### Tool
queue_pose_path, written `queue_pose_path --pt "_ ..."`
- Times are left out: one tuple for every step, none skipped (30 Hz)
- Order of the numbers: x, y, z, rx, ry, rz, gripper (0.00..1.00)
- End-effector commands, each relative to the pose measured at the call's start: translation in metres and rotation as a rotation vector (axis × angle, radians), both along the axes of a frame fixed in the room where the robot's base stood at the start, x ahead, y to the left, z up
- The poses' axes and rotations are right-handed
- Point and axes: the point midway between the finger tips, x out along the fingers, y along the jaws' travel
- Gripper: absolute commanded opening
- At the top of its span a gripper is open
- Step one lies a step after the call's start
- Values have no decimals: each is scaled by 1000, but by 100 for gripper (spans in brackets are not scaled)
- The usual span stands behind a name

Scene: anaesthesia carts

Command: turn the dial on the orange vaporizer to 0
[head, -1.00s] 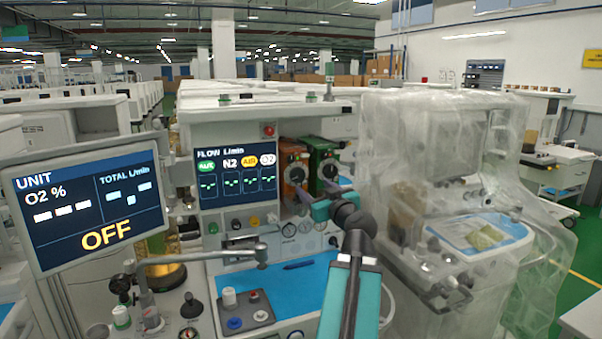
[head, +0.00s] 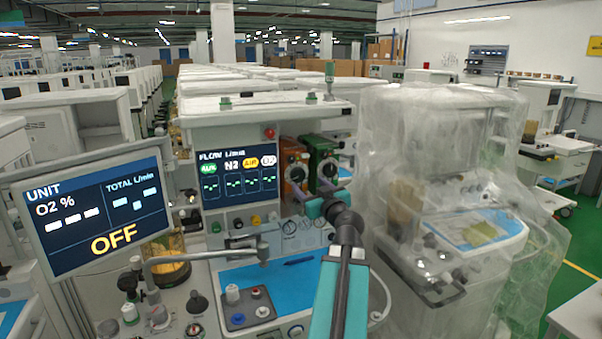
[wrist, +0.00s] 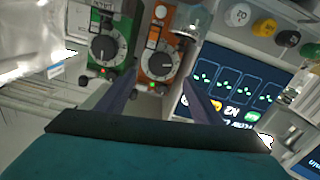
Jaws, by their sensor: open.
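The orange vaporizer (head: 290,156) stands on the back of the anaesthesia machine, right of the flow screen, with a black round dial (head: 296,173) on its front. A green vaporizer (head: 324,152) stands close on its right. In the wrist view, turned about upside down, the orange vaporizer (wrist: 167,37) and its dial (wrist: 160,65) lie ahead between my fingers. The green vaporizer (wrist: 109,28) is to the left there. My gripper (wrist: 160,77) is open and empty, its fingertips one on each side of the dial; I cannot tell whether they touch it. The dial's setting is too small to read.
The flow screen (head: 238,173) is left of the vaporizers. A large monitor (head: 88,212) reading OFF is at the left. A blue work surface (head: 275,277) lies below my arm. A machine under clear plastic (head: 440,130) stands close on the right.

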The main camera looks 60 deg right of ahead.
Motion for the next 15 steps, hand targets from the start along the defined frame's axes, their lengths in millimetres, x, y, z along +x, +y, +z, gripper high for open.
queue_pose_path --pt "5 -4 2 1 0 1 60" --pt "8 -7 2 0 0 1 60" --pt "11 -10 2 0 0 0 60" --pt "14 -12 2 0 0 0 60" --pt "16 -14 2 0 0 0 60" --pt "20 -16 2 0 0 0 60" --pt "22 -18 2 1 1 1 60" --pt "25 -20 2 1 1 1 60" --pt "29 -22 2 1 1 1 60" --pt "31 -24 2 1 1 1 60" --pt "33 -26 2 1 1 0 60" --pt "37 -29 2 0 0 0 60" --pt "39 -31 2 1 -1 0 60" --pt "42 -33 2 1 -1 0 60" --pt "45 -35 2 1 -1 0 60"
